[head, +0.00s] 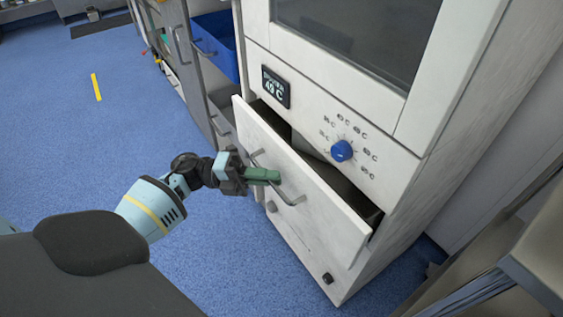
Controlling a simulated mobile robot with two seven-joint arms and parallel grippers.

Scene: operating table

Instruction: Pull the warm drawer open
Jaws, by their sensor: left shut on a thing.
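The warm drawer (318,197) is in the white cabinet at the centre right, below a small display reading 49 C. It stands partly open, with a dark gap along its top and grey contents just visible inside. Its metal bar handle (289,198) runs along the front. My left gripper (268,176) is at the handle, its green fingers shut on it near the handle's upper left part. My right gripper is not in view.
A blue knob (341,151) and the display (275,86) sit on the panel above the drawer. An open blue drawer (214,44) sticks out of a grey cabinet behind. A grey metal frame (540,245) stands at lower right. Blue floor (60,140) is clear on the left.

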